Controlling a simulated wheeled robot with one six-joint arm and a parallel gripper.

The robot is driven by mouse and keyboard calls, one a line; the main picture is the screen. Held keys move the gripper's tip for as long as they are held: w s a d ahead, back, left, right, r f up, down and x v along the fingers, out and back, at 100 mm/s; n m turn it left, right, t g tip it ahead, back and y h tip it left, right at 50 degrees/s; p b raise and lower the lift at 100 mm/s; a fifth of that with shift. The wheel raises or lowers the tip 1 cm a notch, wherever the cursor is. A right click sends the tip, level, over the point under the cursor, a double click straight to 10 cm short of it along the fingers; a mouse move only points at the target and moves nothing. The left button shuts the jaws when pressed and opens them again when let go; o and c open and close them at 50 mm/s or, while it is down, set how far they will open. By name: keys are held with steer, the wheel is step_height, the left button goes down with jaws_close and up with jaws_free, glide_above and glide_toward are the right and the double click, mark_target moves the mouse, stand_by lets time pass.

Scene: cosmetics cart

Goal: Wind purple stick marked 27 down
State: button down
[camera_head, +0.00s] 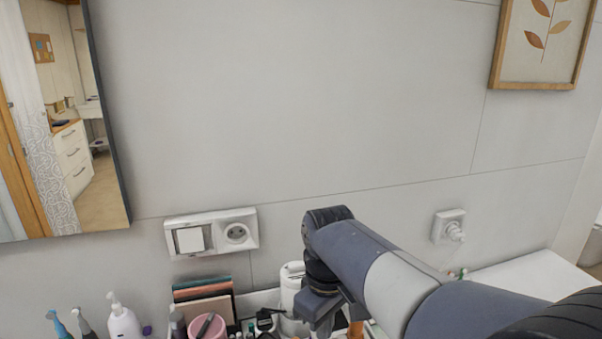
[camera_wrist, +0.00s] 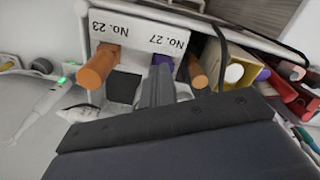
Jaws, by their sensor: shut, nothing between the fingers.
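In the wrist view, a purple stick (camera_wrist: 163,59) shows just above the label side of my gripper (camera_wrist: 155,88), close to the "No. 27" label. Only a small part of it is visible; the fingers hide the rest. The gripper is shut and empty, its fingers in front of the purple stick; I cannot tell whether they touch it. The label card (camera_wrist: 140,32) reads "No. 23" at left and "No. 27" at right. In the head view my gripper (camera_head: 320,312) is low in the picture, and its fingertips are hard to make out.
An orange stick (camera_wrist: 98,66) stands by the "No. 23" label, and another orange stick (camera_wrist: 197,72) is right of the fingers. A yellow container (camera_wrist: 240,66) and red items (camera_wrist: 300,100) crowd the right. A toothbrush (camera_wrist: 40,105) lies at left. A wall (camera_head: 300,110) rises behind.

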steer(key=shift+s+a+p, duration=0.1)
steer(key=shift+a+p, duration=0.15)
steer(key=shift+p, duration=0.2)
stand_by(0.5)
steer(key=shift+s+d+r, duration=0.1)
steer(key=shift+s, duration=0.3)
step_height(320, 180, up, 6)
steer(key=p, duration=0.5)
steer(key=shift+p, duration=0.35)
